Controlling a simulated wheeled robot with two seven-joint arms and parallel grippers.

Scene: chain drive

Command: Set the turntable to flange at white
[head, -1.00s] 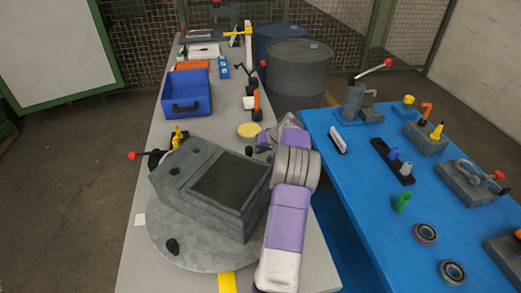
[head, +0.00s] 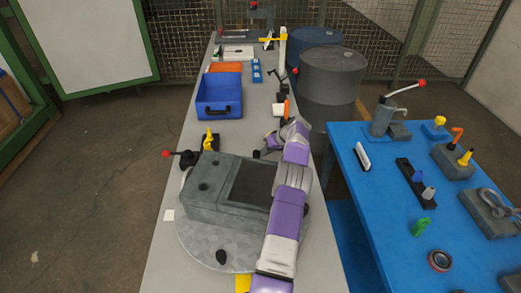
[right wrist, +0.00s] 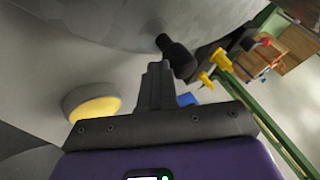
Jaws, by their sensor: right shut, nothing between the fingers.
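The round grey turntable (head: 200,248) lies on the long bench and carries a grey block-shaped housing (head: 215,208) with a dark top panel. A black peg (head: 221,257) stands at the disc's front. I cannot pick out the flange. My right gripper (head: 264,152) is at the disc's far right edge. In the right wrist view its fingers (right wrist: 156,72) are shut and empty, close beside a black peg (right wrist: 177,56); contact is unclear. My left gripper is out of view.
A red-knobbed lever (head: 180,155) and a yellow-handled part (head: 209,141) stand behind the housing. A blue bin (head: 219,97) is farther back. A yellow-topped disc (right wrist: 95,104) sits near my right fingers. The blue table (head: 390,205) with several parts is at right.

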